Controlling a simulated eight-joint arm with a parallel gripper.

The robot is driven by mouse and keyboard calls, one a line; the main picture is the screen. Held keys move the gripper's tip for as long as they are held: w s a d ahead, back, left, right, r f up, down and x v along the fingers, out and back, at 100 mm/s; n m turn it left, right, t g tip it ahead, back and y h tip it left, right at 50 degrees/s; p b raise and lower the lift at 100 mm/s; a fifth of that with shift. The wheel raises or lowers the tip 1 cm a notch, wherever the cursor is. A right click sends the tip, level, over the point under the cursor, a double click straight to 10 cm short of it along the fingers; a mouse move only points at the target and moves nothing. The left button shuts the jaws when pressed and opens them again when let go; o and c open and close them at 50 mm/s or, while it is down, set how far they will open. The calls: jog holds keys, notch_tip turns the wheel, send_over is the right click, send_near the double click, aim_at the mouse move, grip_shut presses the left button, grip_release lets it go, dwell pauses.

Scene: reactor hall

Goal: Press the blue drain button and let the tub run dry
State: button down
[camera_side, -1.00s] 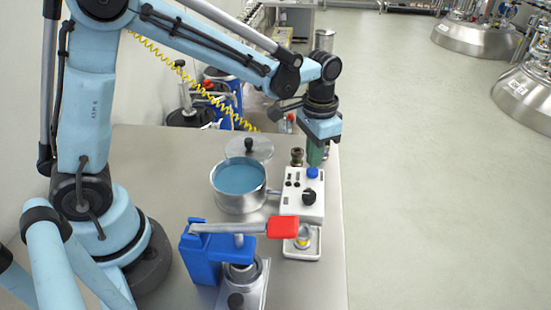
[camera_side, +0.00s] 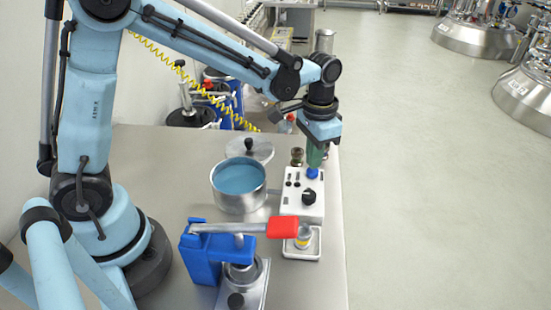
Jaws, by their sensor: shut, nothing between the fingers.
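The blue drain button (camera_side: 312,174) sits at the top end of a white control box (camera_side: 291,207), which also carries a black knob and small black buttons. My gripper (camera_side: 315,165) is shut and empty, pointing down, with its green fingers right over the blue button. The fingertips appear to touch the button and hide its upper part; I cannot tell whether it is pushed in. The metal tub (camera_side: 240,202) stands left of the box and holds blue liquid (camera_side: 239,176) near its rim.
A lid with a black knob (camera_side: 262,149) lies behind the tub. A blue press with a red-ended lever (camera_side: 203,258) stands in front, its lever reaching toward the box. A white tray (camera_side: 301,254) with a small yellow-banded item is below the box. The table's right edge is close.

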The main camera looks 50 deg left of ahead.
jog(key=shift+f, duration=0.25)
jog(key=shift+f, duration=0.6)
jog(key=shift+r, duration=1.05)
jog(key=shift+r, duration=2.5)
